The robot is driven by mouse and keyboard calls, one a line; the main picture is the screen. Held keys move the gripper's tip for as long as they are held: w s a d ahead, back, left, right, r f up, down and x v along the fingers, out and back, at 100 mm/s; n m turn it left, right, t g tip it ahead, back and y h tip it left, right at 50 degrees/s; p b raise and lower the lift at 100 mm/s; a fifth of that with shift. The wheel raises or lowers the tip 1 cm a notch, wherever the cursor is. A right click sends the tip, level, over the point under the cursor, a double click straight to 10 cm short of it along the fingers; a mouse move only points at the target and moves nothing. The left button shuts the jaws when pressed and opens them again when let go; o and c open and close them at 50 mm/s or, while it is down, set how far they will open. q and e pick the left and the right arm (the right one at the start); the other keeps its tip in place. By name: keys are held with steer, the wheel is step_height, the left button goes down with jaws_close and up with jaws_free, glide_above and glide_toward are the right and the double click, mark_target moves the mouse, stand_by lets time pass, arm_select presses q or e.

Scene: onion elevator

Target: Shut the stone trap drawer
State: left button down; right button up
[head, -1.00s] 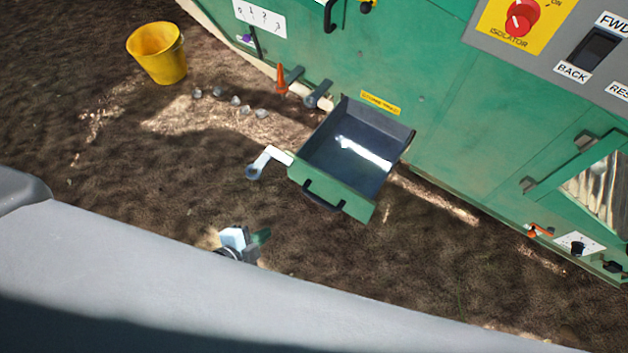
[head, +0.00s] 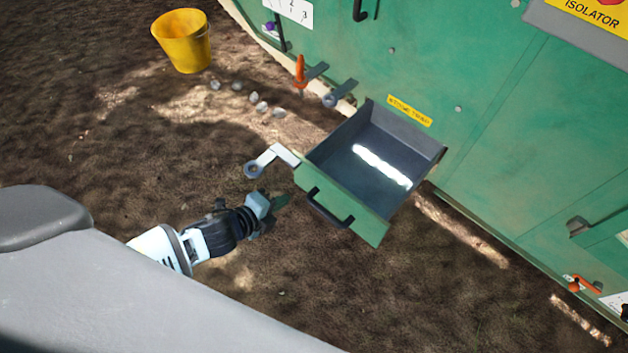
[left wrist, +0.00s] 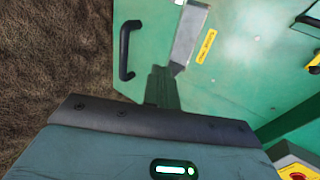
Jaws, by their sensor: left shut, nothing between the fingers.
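The stone trap drawer stands pulled out of the green machine, with its grey inside empty but for a bright patch of light (head: 400,150). Its green front (head: 365,232) carries a black handle (head: 328,208); the handle also shows in the left wrist view (left wrist: 126,50). A pale bent lever (head: 283,153) sticks out at the drawer's left front corner. My left gripper (head: 282,202) is shut and empty, just left of the drawer front and below the lever. In the left wrist view its dark green fingers (left wrist: 163,88) point at the green front. I cannot tell whether they touch it. My right gripper is not in view.
A yellow bucket (head: 183,42) stands on the soil at upper left. Several stones (head: 255,99) lie between it and the drawer. Bare soil lies in front of the drawer.

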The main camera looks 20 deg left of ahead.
arm_select(q)
steer(key=b, duration=0.4)
glide_toward(321, 177)
step_height(321, 177, down, 4)
steer(key=w, duration=0.2)
steer(key=w+d+b, duration=0.1)
steer(key=w, duration=0.1)
steer(key=shift+w+d+r, duration=0.15)
steer(key=shift+d+r, duration=0.1)
steer(key=shift+d, duration=0.05)
steer(key=shift+w+d+r+b, duration=0.1)
steer(key=shift+w+d+b, duration=0.05)
steer(key=shift+w+b, duration=0.3)
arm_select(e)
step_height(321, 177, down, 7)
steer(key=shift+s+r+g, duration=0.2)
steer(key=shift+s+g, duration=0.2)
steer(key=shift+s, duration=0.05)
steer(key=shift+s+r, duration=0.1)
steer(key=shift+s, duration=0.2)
